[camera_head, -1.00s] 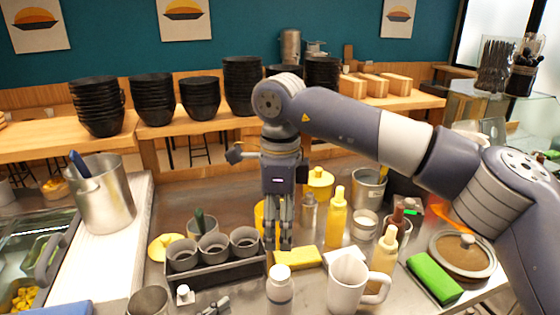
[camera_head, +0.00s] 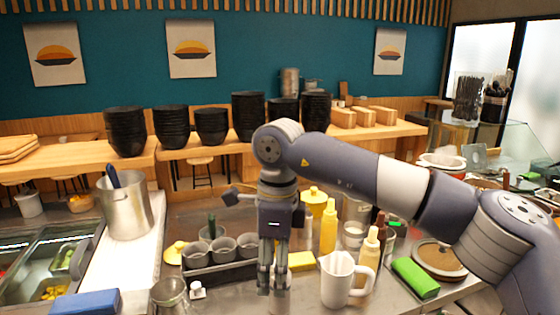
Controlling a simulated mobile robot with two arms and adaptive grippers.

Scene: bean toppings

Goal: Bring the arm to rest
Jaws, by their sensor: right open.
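My right arm reaches in from the right and bends down at the wrist over the steel counter (camera_head: 225,296). My right gripper (camera_head: 272,288) points down with its fingers apart. It appears empty, just right of a dark rack (camera_head: 212,275) with grey cups and left of a white mug (camera_head: 340,280). Whether its tips touch anything is hard to tell. My left gripper is not in view.
Yellow squeeze bottles (camera_head: 328,228), a yellow block (camera_head: 300,262) and a green block (camera_head: 415,278) crowd the right side. A steel pot (camera_head: 126,212) stands at the left. Black bowl stacks (camera_head: 125,132) line the back shelf.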

